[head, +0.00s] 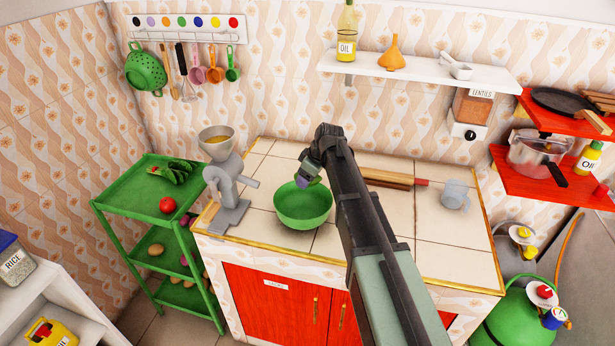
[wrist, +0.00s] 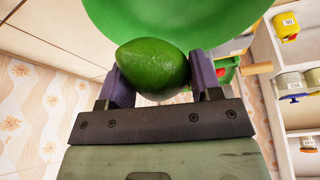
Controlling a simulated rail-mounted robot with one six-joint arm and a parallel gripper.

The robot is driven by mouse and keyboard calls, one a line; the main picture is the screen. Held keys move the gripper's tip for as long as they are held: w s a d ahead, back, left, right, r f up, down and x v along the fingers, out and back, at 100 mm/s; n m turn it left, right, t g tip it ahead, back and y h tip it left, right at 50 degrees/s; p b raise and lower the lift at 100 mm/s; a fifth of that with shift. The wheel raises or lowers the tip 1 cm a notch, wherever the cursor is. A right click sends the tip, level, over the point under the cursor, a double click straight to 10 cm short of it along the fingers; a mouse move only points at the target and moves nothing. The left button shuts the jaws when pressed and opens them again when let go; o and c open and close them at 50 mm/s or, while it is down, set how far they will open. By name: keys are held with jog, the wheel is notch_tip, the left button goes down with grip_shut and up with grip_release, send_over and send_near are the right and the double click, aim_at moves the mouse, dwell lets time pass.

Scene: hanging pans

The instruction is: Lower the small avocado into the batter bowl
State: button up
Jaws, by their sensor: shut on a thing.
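The small avocado (wrist: 152,66) is dark green and sits between the two purple fingers of my gripper (wrist: 163,76) in the wrist view. My gripper is shut on it. The green batter bowl (head: 303,208) stands on the tiled counter in the head view. There my gripper (head: 308,176) hangs just above the bowl's back rim, and the avocado is mostly hidden by it. In the wrist view the bowl (wrist: 175,22) fills the top, just beyond the avocado. I cannot tell whether they touch.
A grey grinder (head: 228,190) stands left of the bowl on the counter (head: 440,245). A wall shelf (head: 420,70) hangs above. A green rack (head: 150,195) stands at left.

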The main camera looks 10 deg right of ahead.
aim_at(320, 180)
jog(key=shift+f+b, duration=3.7)
jog(key=shift+f, duration=0.05)
jog(key=shift+f+b, duration=1.4)
jog(key=o, duration=1.1)
jog(key=p+v, duration=1)
jog(key=v, duration=0.1)
jog(key=shift+r, duration=0.1)
